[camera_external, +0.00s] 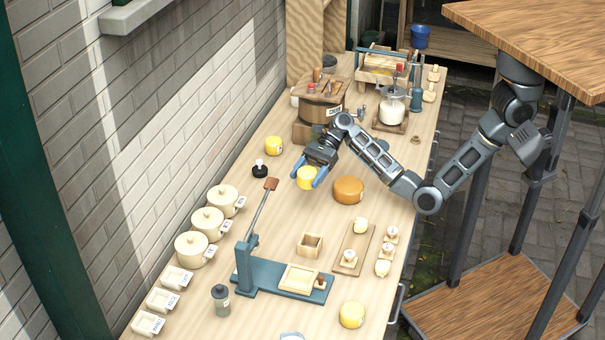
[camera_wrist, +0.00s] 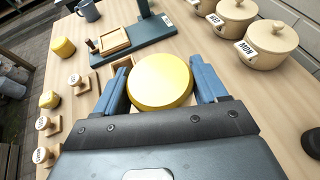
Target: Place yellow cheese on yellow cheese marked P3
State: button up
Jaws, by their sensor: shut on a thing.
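My gripper (camera_external: 309,175) is shut on a round yellow cheese (camera_external: 307,179), with one blue finger on each side of it. In the wrist view the held cheese (camera_wrist: 160,84) fills the space between the fingers; its gap to the table is hard to judge. A second yellow cheese (camera_external: 274,146) stands on the table behind and left of my gripper. A third yellow cheese (camera_external: 352,314) stands at the near end; one yellow cheese also shows at the left of the wrist view (camera_wrist: 63,48). Small tags show on the standing cheeses, but I cannot read P3 on either.
An orange cheese wheel (camera_external: 348,190) sits just right of my gripper. A black stamp (camera_external: 260,171) is to the left. A blue lever press (camera_external: 270,278), small wooden box (camera_external: 310,244) and several lidded pots (camera_external: 208,222) stand nearer. A wooden churn (camera_external: 320,108) is behind.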

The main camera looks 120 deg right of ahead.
jog(key=w+a+r+n+g+y, duration=0.1)
jog(key=w+a+n+y, duration=0.1)
jog(key=a, duration=0.5)
jog(key=w+a+r+n+g+y, duration=0.1)
jog(key=w+a, duration=0.2)
jog(key=a, duration=0.5)
jog(key=n+g+y+b, duration=0.1)
jog(key=n+g+y, duration=0.2)
jog(key=n+g, duration=0.1)
send_over(353, 310)
jog(key=f, duration=0.4)
jog(key=shift+s+d+f, duration=0.15)
jog(key=shift+d+f, duration=0.15)
jog(key=shift+f, duration=0.05)
jog(key=shift+a+f, duration=0.3)
jog(key=shift+f, duration=1.95)
jog(key=o, duration=1.1)
jog(key=shift+f, duration=0.1)
jog(key=shift+o, duration=0.2)
